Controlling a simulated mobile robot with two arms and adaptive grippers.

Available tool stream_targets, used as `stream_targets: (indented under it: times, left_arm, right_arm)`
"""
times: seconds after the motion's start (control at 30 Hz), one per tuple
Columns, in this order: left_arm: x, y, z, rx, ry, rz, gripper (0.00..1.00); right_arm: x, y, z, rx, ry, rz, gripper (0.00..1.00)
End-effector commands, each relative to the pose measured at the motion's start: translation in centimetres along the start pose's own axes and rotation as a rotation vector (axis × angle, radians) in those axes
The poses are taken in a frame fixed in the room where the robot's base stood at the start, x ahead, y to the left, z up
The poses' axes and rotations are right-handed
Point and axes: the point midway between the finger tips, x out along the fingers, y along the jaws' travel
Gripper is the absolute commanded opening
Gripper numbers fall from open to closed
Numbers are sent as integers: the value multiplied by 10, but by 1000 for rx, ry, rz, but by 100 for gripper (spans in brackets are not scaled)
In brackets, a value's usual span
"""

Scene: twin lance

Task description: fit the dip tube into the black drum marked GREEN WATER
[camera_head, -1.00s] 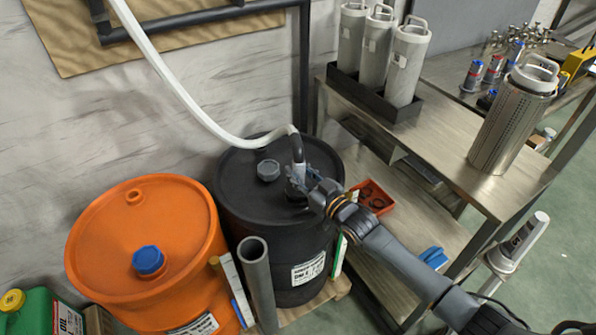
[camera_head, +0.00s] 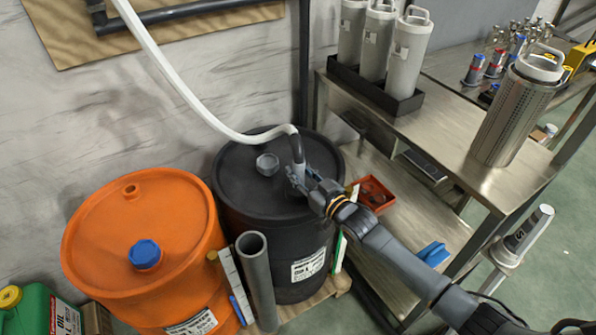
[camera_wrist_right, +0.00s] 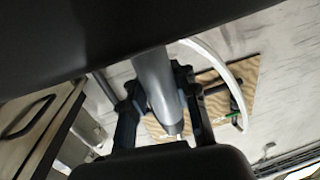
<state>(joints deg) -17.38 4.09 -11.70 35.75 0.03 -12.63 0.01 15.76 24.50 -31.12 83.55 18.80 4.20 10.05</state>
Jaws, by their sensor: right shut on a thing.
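The black drum (camera_head: 240,205) stands against the wall, with a white label (camera_head: 308,265) too small to read. The dip tube (camera_head: 298,148) has a dark upper end joined to a white hose (camera_head: 190,95) from above. My right gripper (camera_head: 299,178) is shut on the tube over the right part of the drum's lid. The fingers hide the tube's lower end and any opening there, so I cannot tell whether it is inside. In the right wrist view the grey tube (camera_wrist_right: 155,82) runs between the fingers (camera_wrist_right: 160,105). My left gripper is not in view.
A grey cap (camera_head: 267,164) sits on the black lid. An orange drum (camera_head: 110,215) with a blue cap (camera_head: 145,254) stands at left. A grey pipe (camera_head: 257,280) stands upright in front. A steel bench (camera_head: 440,130) with canisters and a red tray (camera_head: 371,197) are at right.

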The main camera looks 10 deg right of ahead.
Motion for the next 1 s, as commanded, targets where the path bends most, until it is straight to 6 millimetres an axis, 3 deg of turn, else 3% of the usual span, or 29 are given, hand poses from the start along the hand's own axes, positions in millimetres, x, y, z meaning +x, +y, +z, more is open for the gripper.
stream_targets:
  times: [0.03,0.17,0.4,0.57,1.0]
  left_arm:
    - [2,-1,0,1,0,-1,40]
    - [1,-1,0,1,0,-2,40]
    - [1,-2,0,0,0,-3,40]
    - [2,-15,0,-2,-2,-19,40]
    - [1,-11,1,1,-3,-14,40]
  right_arm:
    - [1,0,0,0,5,0,29]
    - [0,0,-1,0,4,0,55]
    - [0,0,0,0,1,0,56]
    - [-5,0,3,0,-3,0,56]
    - [-66,0,2,1,0,0,56]
